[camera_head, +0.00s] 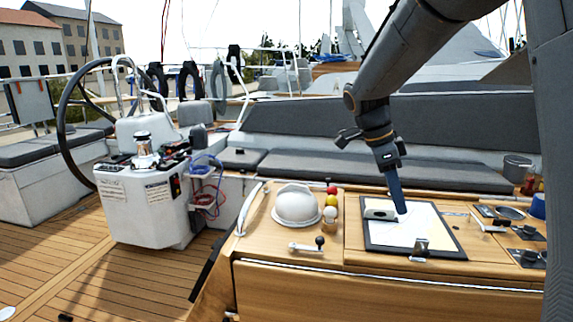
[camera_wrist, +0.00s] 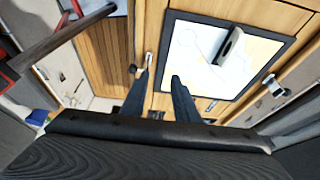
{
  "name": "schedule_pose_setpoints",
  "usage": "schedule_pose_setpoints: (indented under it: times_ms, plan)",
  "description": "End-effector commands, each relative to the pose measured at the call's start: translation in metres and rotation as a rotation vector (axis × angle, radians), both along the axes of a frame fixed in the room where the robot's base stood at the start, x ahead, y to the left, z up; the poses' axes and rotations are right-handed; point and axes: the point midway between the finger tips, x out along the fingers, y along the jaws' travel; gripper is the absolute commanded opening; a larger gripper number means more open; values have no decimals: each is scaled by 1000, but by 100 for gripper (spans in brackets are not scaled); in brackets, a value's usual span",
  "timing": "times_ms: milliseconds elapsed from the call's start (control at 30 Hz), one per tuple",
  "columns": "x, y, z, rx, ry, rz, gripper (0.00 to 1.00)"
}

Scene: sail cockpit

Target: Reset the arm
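My arm (camera_head: 410,50) reaches in from the upper right, and my gripper (camera_head: 401,210) points down over the framed chart board (camera_head: 432,243) on the wooden cockpit table. In the wrist view my gripper (camera_wrist: 160,75) has its two dark blue fingers apart with nothing between them. The chart board (camera_wrist: 200,86) lies beside and beyond the fingers there. From the head view I cannot tell whether the fingertips touch the board.
The steering wheel and white pedestal (camera_head: 150,205) stand further left. Bare wooden deck (camera_head: 60,250) lies at lower left.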

Motion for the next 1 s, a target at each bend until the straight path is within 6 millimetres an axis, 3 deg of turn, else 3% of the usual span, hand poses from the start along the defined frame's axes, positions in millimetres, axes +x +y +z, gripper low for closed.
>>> schedule_pose_setpoints:
  times_ms: [567, 767, 1000]
  plan:
    - [-38, 18, -43, 135, 109, 403, 28]
    - [-68, 31, -72, 217, 159, 700, 28]
    - [-123, 51, -115, 293, 195, 1192, 28]
